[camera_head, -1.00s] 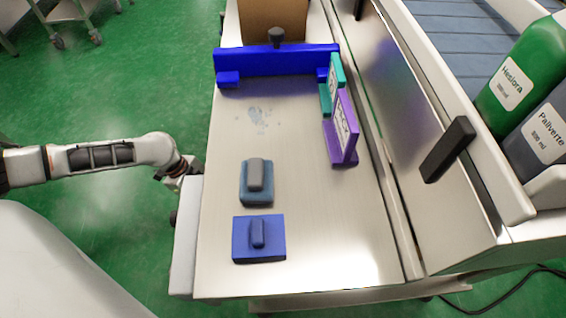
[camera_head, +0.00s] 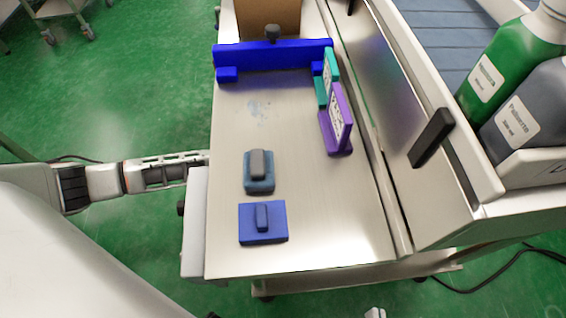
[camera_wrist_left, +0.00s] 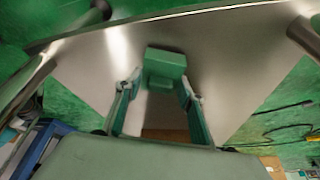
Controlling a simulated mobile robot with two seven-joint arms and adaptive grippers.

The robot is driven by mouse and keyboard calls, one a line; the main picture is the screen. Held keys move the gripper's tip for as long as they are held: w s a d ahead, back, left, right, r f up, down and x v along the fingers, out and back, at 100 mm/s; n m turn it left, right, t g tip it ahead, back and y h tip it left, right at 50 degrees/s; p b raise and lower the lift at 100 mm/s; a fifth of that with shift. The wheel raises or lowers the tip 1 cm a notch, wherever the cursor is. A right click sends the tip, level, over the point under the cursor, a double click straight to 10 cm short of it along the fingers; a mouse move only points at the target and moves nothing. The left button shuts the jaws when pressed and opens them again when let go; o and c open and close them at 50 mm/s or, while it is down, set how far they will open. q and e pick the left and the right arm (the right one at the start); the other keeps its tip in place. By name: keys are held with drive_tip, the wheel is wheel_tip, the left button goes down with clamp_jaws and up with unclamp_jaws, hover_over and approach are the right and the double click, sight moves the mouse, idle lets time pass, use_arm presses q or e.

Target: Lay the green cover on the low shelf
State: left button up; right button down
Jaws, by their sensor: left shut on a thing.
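The green cover (camera_wrist_left: 166,62) shows in the left wrist view as a green block with a narrower part toward me. My left gripper (camera_wrist_left: 161,84) has a finger on each side of that narrower part and is shut on it. A bare metal sheet, which looks like the low shelf (camera_wrist_left: 235,65), lies beyond the cover; I cannot tell whether they touch. In the head view my left arm runs to the table's left edge, and its gripper and the cover are hidden beneath the tabletop. A small tip of my right gripper (camera_head: 376,313) shows at the bottom edge; its fingers cannot be made out.
On the metal tabletop (camera_head: 310,225) stand a grey-blue block (camera_head: 259,180), a blue block (camera_head: 263,233), a blue bar (camera_head: 275,57) and a purple sign holder (camera_head: 337,125). Bottles (camera_head: 505,75) stand at the right. A post (camera_wrist_left: 303,36) is near the sheet's corner.

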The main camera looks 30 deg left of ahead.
use_arm(q)
drive_tip(key=d, duration=0.4)
drive_tip(key=shift+w, duration=0.4)
drive_tip(key=shift+s+f+b, duration=0.1)
drive_tip(key=shift+f+b, duration=0.4)
drive_tip(key=shift+b, duration=0.15)
drive_tip(key=shift+r, duration=0.25)
drive_tip(key=shift+f, duration=0.2)
drive_tip(key=o, duration=1.1)
use_arm(e)
drive_tip(key=shift+s+a+f+m, duration=0.15)
drive_tip(key=shift+s+a+m, duration=0.1)
drive_tip(key=shift+a+m, duration=0.5)
